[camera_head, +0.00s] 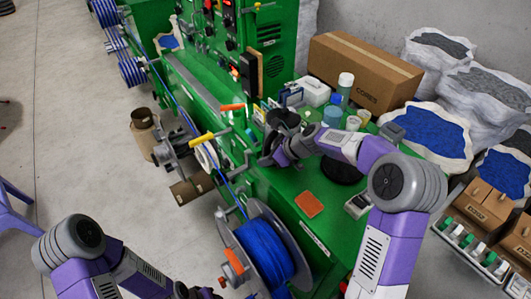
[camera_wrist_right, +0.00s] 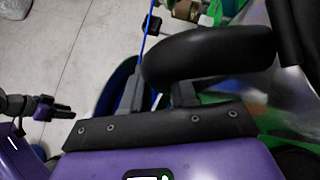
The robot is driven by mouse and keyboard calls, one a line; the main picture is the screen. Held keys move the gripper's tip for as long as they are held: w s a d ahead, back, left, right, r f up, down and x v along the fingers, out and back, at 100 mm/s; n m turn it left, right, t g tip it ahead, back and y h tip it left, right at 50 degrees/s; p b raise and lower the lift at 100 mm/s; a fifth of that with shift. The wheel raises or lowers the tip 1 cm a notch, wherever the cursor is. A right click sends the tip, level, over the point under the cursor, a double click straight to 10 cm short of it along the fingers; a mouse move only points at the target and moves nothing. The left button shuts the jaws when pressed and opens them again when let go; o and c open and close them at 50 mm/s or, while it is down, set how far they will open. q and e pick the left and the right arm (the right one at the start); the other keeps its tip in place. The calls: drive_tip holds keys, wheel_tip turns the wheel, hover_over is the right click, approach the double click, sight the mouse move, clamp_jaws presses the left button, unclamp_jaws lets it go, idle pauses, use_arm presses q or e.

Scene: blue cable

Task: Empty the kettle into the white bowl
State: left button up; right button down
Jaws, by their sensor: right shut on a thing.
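The kettle (camera_head: 283,119) is a dark shape over the green bench in the head view. In the right wrist view its thick black handle (camera_wrist_right: 205,52) and part of its shiny metal body (camera_wrist_right: 285,92) show. My right gripper (camera_head: 268,158) is shut on the handle, with its fingers (camera_wrist_right: 158,92) around it. My left gripper (camera_head: 207,293) is at the bottom edge of the head view, mostly cut off; it also shows in the right wrist view (camera_wrist_right: 62,108), small and apart from the kettle. I cannot clearly make out the white bowl; a pale round rim (camera_head: 206,155) shows left of the right gripper.
A round black pad (camera_head: 343,170) lies on the green bench, beneath my right arm. Jars and a white box (camera_head: 313,92) stand behind. A blue cable reel (camera_head: 265,252) is at the front. A cardboard box (camera_head: 362,72) and sacks stand at the right.

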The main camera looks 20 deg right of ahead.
sight(270, 137)
wheel_tip(270, 137, up, 2)
drive_tip(key=shift+d+r+p, duration=0.1)
drive_tip(key=shift+d+p, duration=0.05)
drive_tip(key=shift+p, duration=0.95)
drive_tip(key=shift+w+d+r+m+g+y+p, duration=0.15)
drive_tip(key=shift+r+m+g+y+p, duration=0.15)
drive_tip(key=shift+p, duration=0.25)
drive_tip(key=shift+w+r+m+g+y+p, duration=0.1)
drive_tip(key=shift+w+r+g+y+p, duration=0.1)
drive_tip(key=shift+r+p, duration=0.3)
drive_tip(key=shift+d+r+g+p, duration=0.15)
drive_tip(key=shift+r+g+p, duration=0.15)
drive_tip(key=shift+r+p, duration=0.65)
drive_tip(key=p, duration=0.2)
drive_tip(key=y+p, duration=0.1)
drive_tip(key=p, duration=0.1)
drive_tip(key=shift+w+d+r+m, duration=0.2)
drive_tip(key=shift+w+r+m, duration=0.15)
drive_tip(key=shift+m, duration=0.05)
drive_tip(key=shift+w+d+r+g+y+p, duration=0.25)
drive_tip(key=shift+r+g+p, duration=0.25)
drive_tip(key=shift+p, duration=0.65)
drive_tip(key=shift+f, duration=0.1)
